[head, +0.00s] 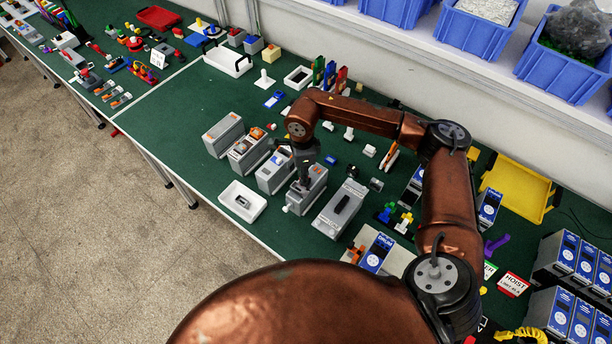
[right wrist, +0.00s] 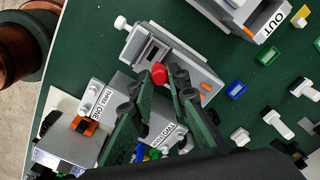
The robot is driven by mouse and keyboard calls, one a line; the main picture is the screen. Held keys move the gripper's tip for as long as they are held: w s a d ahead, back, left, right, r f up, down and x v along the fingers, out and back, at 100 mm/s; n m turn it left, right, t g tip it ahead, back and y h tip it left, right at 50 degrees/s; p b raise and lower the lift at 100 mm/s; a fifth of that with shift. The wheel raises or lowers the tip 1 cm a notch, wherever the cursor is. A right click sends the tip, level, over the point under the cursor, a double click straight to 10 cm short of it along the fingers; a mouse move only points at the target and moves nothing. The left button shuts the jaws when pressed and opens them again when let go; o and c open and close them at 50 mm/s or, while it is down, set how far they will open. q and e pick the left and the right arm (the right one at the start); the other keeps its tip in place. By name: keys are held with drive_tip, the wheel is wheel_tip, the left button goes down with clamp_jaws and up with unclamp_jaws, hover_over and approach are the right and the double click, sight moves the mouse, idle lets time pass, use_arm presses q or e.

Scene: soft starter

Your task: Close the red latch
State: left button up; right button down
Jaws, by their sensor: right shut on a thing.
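The red latch (right wrist: 159,72) shows in the right wrist view as a small rounded red piece at the face of a grey soft starter box (right wrist: 197,68). The same grey box (head: 314,195) stands on the green table in the head view, where my gripper hides the latch. My right gripper (right wrist: 160,84) has its green fingertips at the latch and is shut on it; it reaches down onto the box in the head view (head: 304,186). I cannot tell the latch's exact angle. My left gripper is not in view.
Other grey boxes stand close by in a row: one to the left (head: 275,172) and a larger one to the right (head: 341,209). A white tray (head: 225,206) lies in front. Small parts lie behind. Green table (head: 180,130) is bare at the left.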

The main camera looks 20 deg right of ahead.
drive_tip(key=shift+w+a+r, duration=0.1)
drive_tip(key=shift+w+r, duration=0.05)
drive_tip(key=c, duration=2)
unclamp_jaws()
drive_tip(key=shift+c, duration=0.2)
drive_tip(key=shift+o, duration=1)
wheel_tip(320, 180, up, 12)
